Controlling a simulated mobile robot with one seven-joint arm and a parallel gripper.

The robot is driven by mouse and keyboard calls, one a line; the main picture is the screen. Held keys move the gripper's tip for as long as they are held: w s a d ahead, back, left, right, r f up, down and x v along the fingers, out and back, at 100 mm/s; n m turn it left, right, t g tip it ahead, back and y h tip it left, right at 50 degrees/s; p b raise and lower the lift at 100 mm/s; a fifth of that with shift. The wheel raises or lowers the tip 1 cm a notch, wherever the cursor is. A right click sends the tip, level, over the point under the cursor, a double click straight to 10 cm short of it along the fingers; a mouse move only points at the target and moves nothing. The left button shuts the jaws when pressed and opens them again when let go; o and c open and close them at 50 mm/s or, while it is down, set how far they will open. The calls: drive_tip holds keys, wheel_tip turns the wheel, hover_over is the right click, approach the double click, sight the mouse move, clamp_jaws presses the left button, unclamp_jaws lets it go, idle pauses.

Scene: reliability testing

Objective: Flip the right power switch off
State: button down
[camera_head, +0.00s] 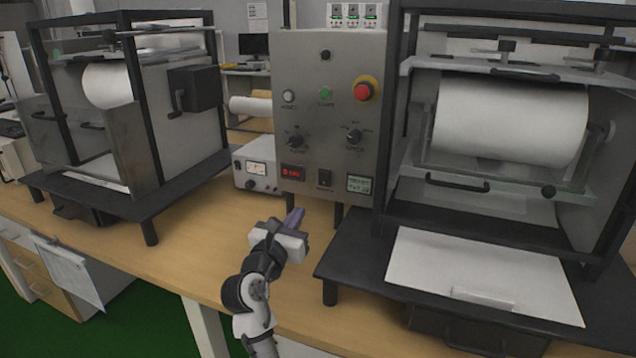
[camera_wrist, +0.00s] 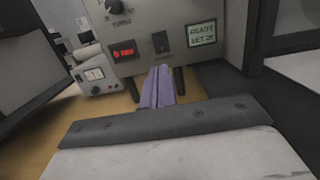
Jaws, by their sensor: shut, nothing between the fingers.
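A grey control panel (camera_head: 313,80) stands upright on the bench. Low on it, a black rocker switch (camera_head: 325,178) sits between a small red lit display (camera_head: 292,172) and a pale green screen (camera_head: 359,184). The wrist view shows the black switch (camera_wrist: 161,42), the red display (camera_wrist: 124,51) and the green screen (camera_wrist: 202,33) closer. I cannot tell whether the switch is on or off. My gripper (camera_head: 296,214) is shut and empty, its purple fingers together in front of and below the panel. In the wrist view the fingertips (camera_wrist: 160,72) point just below the switch, apart from it.
Two dials (camera_head: 354,137), a red emergency button (camera_head: 365,90) and a green button (camera_head: 325,93) are higher on the panel. A white meter box (camera_head: 257,168) stands left. Framed roller machines stand left (camera_head: 150,110) and right (camera_head: 510,110). The bench (camera_head: 205,255) in front is clear.

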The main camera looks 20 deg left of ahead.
sight(323, 174)
drive_tip(key=w, duration=0.4)
drive_tip(key=w+r+p, duration=0.1)
drive_tip(key=w, duration=0.9)
drive_tip(key=shift+d+r, duration=0.2)
drive_tip(key=shift+r, duration=0.15)
drive_tip(key=shift+r+p, duration=0.1)
drive_tip(key=shift+p, duration=0.3)
drive_tip(key=r+p, duration=0.1)
drive_tip(key=p, duration=0.2)
drive_tip(key=shift+w+g+p, duration=0.15)
drive_tip(key=shift+g+p, duration=0.15)
drive_tip(key=shift+p, duration=0.05)
drive_tip(key=shift+f, duration=0.25)
